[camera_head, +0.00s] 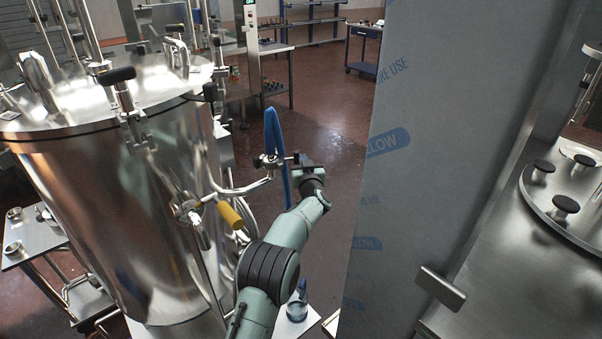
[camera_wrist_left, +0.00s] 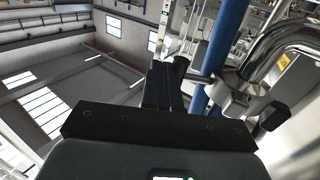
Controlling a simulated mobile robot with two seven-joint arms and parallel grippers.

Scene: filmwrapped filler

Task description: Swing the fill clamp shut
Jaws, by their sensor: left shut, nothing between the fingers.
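The fill clamp (camera_head: 268,163) is a small metal fitting at the end of a curved steel pipe (camera_head: 240,189) from the big tank. A blue hose (camera_head: 273,128) rises beside it and hangs below it. The clamp also shows at the right of the left wrist view (camera_wrist_left: 238,97), with the blue hose (camera_wrist_left: 228,38) passing it. My left gripper (camera_head: 298,159) is shut and empty, just right of the clamp and hose. Its dark fingers also show in the left wrist view (camera_wrist_left: 168,80). I cannot tell whether they touch the clamp, or how far its arm is swung.
A large steel tank (camera_head: 110,220) fills the left, with a yellow-handled valve (camera_head: 230,215) near my left arm. A tall film-covered panel (camera_head: 430,150) stands close on the right. A steel surface with black knobs (camera_head: 566,205) lies beyond it. Open brown floor (camera_head: 325,120) lies behind the clamp.

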